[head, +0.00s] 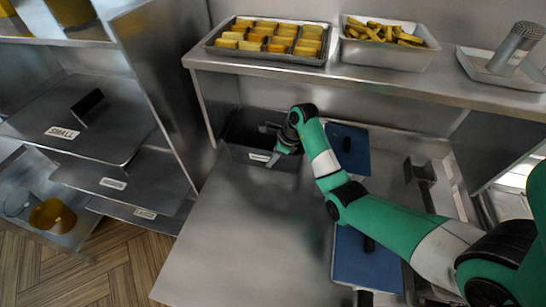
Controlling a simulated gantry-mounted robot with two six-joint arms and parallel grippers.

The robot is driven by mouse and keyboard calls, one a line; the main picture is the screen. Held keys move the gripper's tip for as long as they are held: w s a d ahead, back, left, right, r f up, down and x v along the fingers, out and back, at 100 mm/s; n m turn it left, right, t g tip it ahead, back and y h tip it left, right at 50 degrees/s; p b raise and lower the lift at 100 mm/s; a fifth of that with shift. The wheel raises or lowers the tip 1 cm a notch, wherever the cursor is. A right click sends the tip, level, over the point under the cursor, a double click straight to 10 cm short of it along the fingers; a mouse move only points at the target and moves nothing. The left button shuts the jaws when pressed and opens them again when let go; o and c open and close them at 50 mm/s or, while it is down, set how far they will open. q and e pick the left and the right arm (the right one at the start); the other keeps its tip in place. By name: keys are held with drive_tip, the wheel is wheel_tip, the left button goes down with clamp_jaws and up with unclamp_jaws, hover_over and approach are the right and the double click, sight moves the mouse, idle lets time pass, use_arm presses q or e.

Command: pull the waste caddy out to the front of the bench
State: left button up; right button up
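The waste caddy appears to be the dark grey open box (232,153) at the back of the bench, under the raised shelf, with a small label on its front wall. Its inside looks dark and empty. My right gripper (270,144) is at the caddy's front right part, with its fingers apart. One finger shows over the caddy's opening and the other in front of its front wall. I cannot tell whether either finger touches the wall. The gripper and wrist hide the caddy's right end. My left gripper is not in view.
The steel bench (235,235) is clear in front of the caddy. Blue lids with dark handles (352,150) lie right of it, partly under my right arm. The shelf (330,82) above holds a tray of yellow pieces (214,43), a pan of wedges (390,55) and a scoop tray.

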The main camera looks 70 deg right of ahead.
clamp_jaws()
idle(1.2)
